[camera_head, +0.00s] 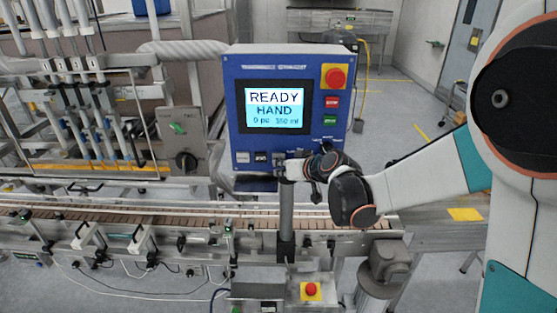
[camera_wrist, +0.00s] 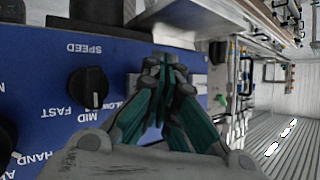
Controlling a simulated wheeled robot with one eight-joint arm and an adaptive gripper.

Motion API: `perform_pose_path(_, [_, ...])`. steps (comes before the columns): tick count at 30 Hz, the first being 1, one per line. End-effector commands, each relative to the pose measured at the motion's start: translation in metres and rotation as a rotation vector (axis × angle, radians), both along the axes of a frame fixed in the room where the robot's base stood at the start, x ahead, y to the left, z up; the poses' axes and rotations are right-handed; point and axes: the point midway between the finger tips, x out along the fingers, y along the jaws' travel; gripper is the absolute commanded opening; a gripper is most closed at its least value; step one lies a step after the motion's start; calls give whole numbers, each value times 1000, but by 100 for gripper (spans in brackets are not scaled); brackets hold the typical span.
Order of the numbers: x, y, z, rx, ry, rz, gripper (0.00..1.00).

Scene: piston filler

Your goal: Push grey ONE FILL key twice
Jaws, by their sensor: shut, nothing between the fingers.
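The blue control panel (camera_head: 233,130) stands upright in the head view, with a lit screen (camera_head: 275,106) reading "READY HAND", "0 pc" and "350 ml". My gripper (camera_head: 280,167) is at the panel's lower edge, right of the black key, and partly hides what is there. In the wrist view my gripper (camera_wrist: 165,65) is shut and empty, fingertips close to the panel face. A pale grey piece (camera_wrist: 197,83) shows beside the fingers. I cannot read the ONE FILL label or tell contact.
The speed knob (camera_wrist: 88,88) is left of my fingers in the wrist view. A red stop button (camera_head: 335,77), a red key (camera_head: 331,102) and a green key (camera_head: 330,121) are at the panel's right. A conveyor (camera_head: 160,217) runs below; filling nozzles stand left.

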Motion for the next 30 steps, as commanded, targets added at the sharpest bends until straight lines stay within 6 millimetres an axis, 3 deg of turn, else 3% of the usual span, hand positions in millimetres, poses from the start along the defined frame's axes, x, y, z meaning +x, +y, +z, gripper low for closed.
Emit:
perform_pose_path(17, [-11,1,0,1,0,1,0])
perform_pose_path(30, [-49,2,0,0,0,1,0])
